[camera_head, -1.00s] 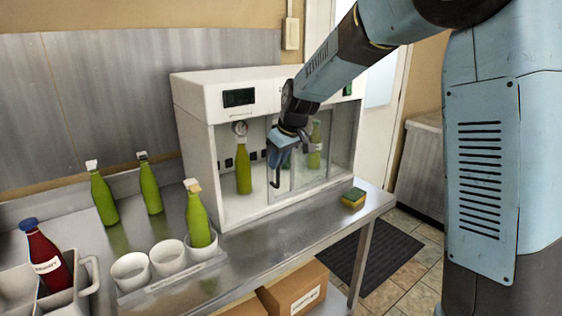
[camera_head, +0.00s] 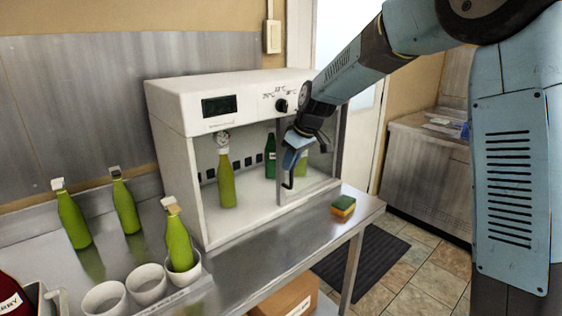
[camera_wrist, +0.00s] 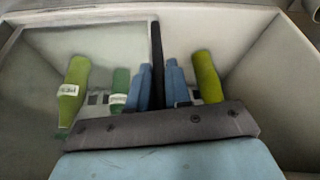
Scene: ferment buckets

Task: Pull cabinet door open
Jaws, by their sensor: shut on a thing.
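The white cabinet (camera_head: 225,107) stands on the steel counter, its left part open at the front. Its glass door (camera_head: 317,165) covers the right part of the front. A dark upright handle (camera_head: 287,181) runs along the door's left edge. My gripper (camera_head: 291,160) is shut on this handle. In the wrist view the dark handle bar (camera_wrist: 157,48) rises between the two blue fingers of my gripper (camera_wrist: 158,85). A green bottle (camera_head: 227,182) stands inside the open left part.
Green bottles (camera_head: 73,221) and white cups (camera_head: 147,284) stand on the counter to the left. A cardboard box (camera_head: 292,298) sits below. The floor with a dark mat (camera_head: 362,262) is open to the right.

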